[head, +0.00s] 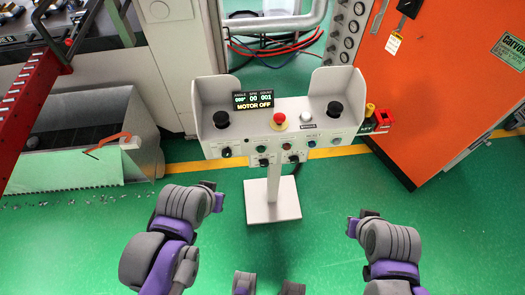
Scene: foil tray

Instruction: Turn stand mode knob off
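A grey control stand (273,196) stands upright on a square foot, with a sloped panel between two side guards. Its front face carries several small dark knobs and buttons, including a black knob at the left (227,152), one at the lower middle (263,162) and one at the lower right (294,158). Their labels are too small to read, so I cannot tell which is the mode knob. A display (253,101) reads "MOTOR OFF". My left gripper (214,196) is in front and left of the stand, my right gripper (359,222) in front and right. Both are apart from it; their finger openings are unclear.
The panel top has a red emergency button (279,118), a white button (306,116) and black palm buttons (221,119) (335,109). An orange cabinet (450,80) stands right, a grey machine (90,135) left. Green floor is clear in front.

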